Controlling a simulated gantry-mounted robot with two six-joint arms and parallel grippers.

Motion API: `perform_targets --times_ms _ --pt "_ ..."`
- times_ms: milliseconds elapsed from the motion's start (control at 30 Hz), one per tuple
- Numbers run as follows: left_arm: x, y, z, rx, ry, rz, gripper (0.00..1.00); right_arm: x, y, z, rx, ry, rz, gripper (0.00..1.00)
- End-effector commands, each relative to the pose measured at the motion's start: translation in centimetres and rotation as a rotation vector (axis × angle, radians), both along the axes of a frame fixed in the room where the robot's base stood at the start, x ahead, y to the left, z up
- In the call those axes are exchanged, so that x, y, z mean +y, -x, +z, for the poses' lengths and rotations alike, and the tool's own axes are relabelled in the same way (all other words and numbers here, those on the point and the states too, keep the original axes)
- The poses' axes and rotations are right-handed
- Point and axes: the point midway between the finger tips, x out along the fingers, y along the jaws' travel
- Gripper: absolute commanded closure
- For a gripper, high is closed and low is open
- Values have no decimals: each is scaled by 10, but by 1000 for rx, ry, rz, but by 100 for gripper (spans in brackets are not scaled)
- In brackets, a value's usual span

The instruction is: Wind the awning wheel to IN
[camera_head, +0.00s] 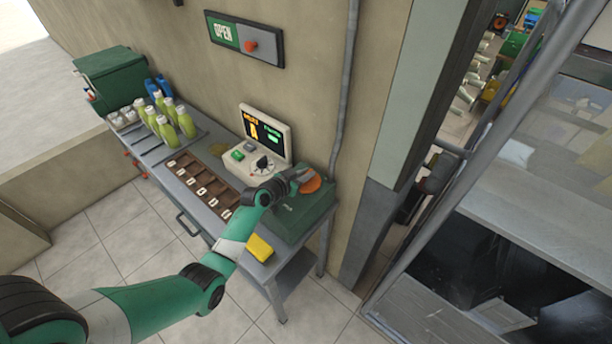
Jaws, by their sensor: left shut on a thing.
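An orange round wheel (311,186) sits on top of a green box (290,220) at the right end of the counter; it appears to be the awning wheel. My left arm comes in from the lower left, and its gripper (302,178) is at the wheel, shut on it. The gripper and wrist hide part of the wheel, and no IN mark is readable. My right gripper is not in view.
An OPEN sign (243,38) hangs on the wall. A grey post (400,120) stands to the right.

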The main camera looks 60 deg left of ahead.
Motion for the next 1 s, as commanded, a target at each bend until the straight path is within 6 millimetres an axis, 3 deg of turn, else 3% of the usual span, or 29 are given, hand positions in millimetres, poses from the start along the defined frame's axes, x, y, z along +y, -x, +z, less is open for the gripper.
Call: perform_targets --times_ms 133,600,633,767,1000 --pt "1 1 -3 2 -1 -35 100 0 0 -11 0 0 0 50" --pt "-1 0 -2 6 1 -55 100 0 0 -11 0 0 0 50" --pt "-1 0 -2 6 1 -55 80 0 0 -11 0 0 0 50" --pt "-1 0 -2 5 1 -55 56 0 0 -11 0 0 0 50" --pt "0 0 -1 3 1 -53 54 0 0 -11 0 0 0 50"
